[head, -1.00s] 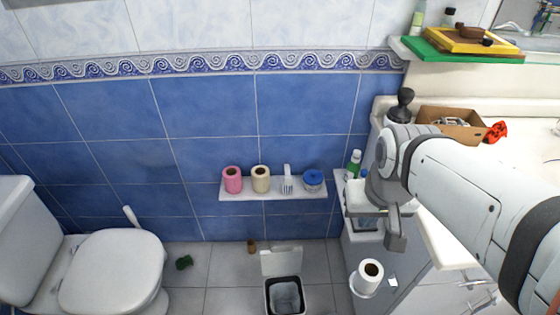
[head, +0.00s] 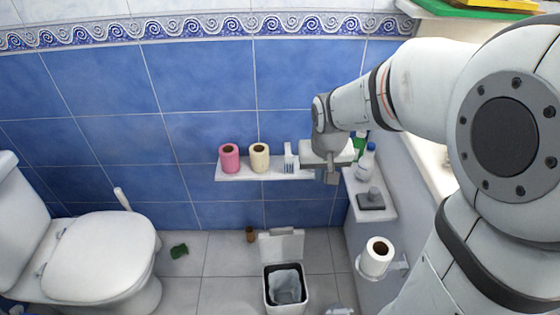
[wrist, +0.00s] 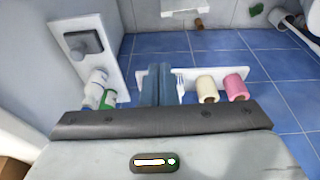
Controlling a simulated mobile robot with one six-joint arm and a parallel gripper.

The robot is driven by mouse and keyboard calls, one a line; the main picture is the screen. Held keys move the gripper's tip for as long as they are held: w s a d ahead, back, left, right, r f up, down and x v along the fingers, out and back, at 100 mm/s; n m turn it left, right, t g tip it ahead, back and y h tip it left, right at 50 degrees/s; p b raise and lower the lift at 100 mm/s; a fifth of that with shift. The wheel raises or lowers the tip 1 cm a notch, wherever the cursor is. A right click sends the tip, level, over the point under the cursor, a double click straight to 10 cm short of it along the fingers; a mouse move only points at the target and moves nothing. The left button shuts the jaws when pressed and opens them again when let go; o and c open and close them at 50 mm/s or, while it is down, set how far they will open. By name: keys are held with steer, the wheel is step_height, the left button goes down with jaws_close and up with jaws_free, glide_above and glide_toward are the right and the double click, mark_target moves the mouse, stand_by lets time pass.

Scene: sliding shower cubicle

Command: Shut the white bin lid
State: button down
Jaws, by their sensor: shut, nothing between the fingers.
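The white bin (head: 304,292) stands on the floor, low in the middle of the head view, with a liner inside. Its white lid (head: 282,245) is open and stands up at the back of the bin, toward the blue wall. In the wrist view, a white piece of the lid (wrist: 180,13) shows at the top edge. My gripper (head: 331,178) is well above and to the right of the bin, in front of the right end of the wall shelf. Its fingers (wrist: 157,85) are shut and empty in the wrist view.
The wall shelf (head: 235,175) carries a pink roll (head: 229,157) and a cream roll (head: 259,157). A side ledge (head: 384,208) with bottles and a toilet roll (head: 377,256) are to the right. The toilet (head: 100,255) is left. Floor left of the bin is mostly clear.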

steer(key=w+a+f+b, duration=0.3)
steer(key=w+f+b, duration=0.15)
steer(key=f, duration=0.55)
steer(key=w+a+f+b, duration=0.3)
steer(key=w+f, duration=0.2)
steer(key=f, duration=0.5)
steer(key=w+a+f+b, duration=0.3)
steer(key=w+f+b, duration=0.15)
steer(key=f, duration=0.55)
step_height(320, 180, down, 9)
steer(key=s+b, duration=0.1)
steer(key=b, duration=0.3)
steer(key=shift+n, duration=0.3)
steer(key=shift+d+f, duration=0.1)
